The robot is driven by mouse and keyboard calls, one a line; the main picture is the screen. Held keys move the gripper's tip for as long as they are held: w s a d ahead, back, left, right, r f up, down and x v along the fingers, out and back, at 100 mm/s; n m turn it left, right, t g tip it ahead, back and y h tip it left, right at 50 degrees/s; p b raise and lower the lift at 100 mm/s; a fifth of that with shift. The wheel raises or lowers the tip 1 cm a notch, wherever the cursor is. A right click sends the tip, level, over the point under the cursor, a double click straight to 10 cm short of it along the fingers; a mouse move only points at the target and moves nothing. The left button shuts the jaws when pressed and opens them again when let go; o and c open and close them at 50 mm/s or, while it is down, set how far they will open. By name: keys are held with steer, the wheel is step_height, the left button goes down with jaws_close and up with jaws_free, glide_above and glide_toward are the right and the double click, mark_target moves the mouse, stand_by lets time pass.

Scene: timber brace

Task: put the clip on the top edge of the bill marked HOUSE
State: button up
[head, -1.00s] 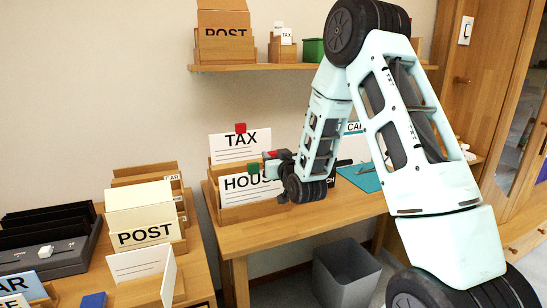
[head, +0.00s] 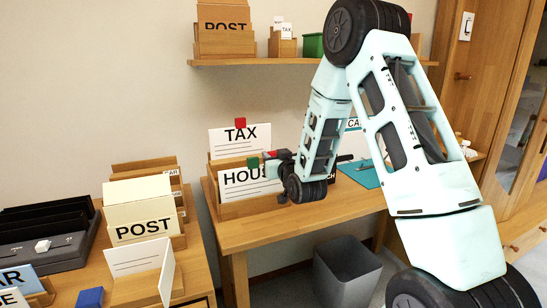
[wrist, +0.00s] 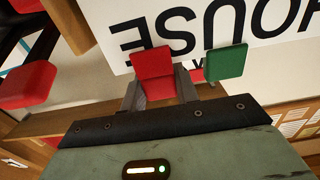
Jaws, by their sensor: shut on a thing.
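The bill marked HOUSE (head: 237,188) stands upright in a wooden holder on the desk. Its lettering also shows upside down in the wrist view (wrist: 215,30). My gripper (head: 281,158) is at its upper right part. In the wrist view my gripper (wrist: 160,88) is shut on a red clip (wrist: 152,64), held between its grey fingers. The clip overlaps the bill's top edge there; I cannot tell whether it grips the paper. A green clip (head: 253,163) sits at the same edge, beside the held clip; it also shows in the wrist view (wrist: 227,62).
Behind it the TAX bill (head: 240,141) carries another red clip (head: 240,123). A POST bill (head: 146,230) stands on the left table. A shelf (head: 300,66) hangs above. A grey bin (head: 347,270) stands below the desk. Another red piece (wrist: 25,85) is at the wrist view's left.

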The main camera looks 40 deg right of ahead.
mark_target(274, 152)
steer(key=shift+f, duration=0.3)
steer(key=o, duration=1.5)
steer(key=shift+r, duration=0.1)
steer(key=shift+r+p, duration=2.2)
steer(key=shift+r, duration=1.75)
